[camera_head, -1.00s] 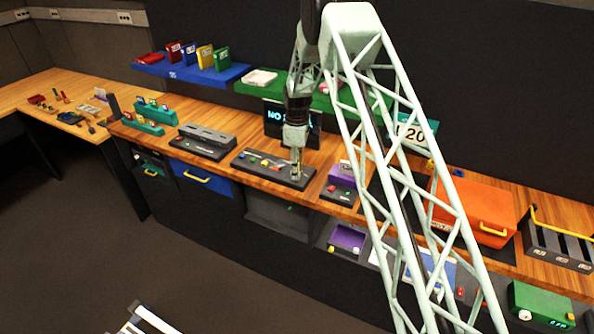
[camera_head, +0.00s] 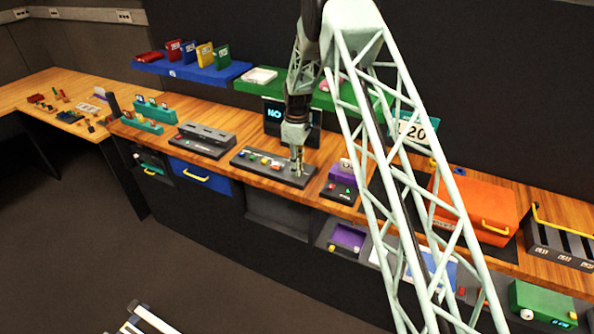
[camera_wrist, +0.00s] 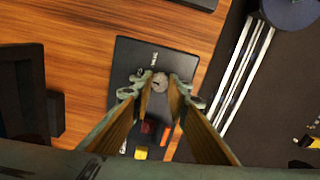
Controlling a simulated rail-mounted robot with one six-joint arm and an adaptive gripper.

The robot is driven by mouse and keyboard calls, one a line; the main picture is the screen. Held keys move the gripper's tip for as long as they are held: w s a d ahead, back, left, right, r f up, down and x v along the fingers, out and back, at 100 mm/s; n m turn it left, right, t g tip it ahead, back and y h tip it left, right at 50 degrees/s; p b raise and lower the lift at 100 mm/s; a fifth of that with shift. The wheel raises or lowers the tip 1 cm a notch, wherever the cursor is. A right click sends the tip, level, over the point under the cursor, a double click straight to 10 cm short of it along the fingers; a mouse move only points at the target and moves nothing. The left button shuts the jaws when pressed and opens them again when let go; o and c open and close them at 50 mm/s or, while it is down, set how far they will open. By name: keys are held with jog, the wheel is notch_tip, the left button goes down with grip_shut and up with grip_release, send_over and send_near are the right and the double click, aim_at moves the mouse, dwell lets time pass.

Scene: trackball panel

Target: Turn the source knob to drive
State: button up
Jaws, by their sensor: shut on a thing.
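The trackball panel (camera_head: 258,168) is a dark, low box on the wooden counter, with several coloured controls on top. The source knob (camera_wrist: 159,83) is a small round grey knob near the panel's end in the wrist view. My gripper (camera_head: 297,172) points down over the right end of the panel. In the wrist view its two fingers (camera_wrist: 159,86) stand on either side of the knob and are shut on it. White lettering sits beside the knob but is too small to read. A red and a yellow control (camera_wrist: 141,153) lie between the finger bases. In the head view the gripper hides the knob.
A screen (camera_head: 275,117) showing "NO" stands behind the panel, partly hidden by my arm. A grey device (camera_head: 203,138) is to the left, and a purple and black box (camera_head: 340,190) is close to the right. The counter's front edge is near.

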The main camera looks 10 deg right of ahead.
jog(key=m+b, duration=0.3)
jog(key=m, duration=0.2)
jog(key=shift+m+b, duration=1)
jog(key=shift+m, duration=1.6)
jog(key=o, duration=0.8)
jog(key=shift+o, duration=0.2)
jog(key=shift+r, duration=0.1)
notch_tip(320, 180, up, 12)
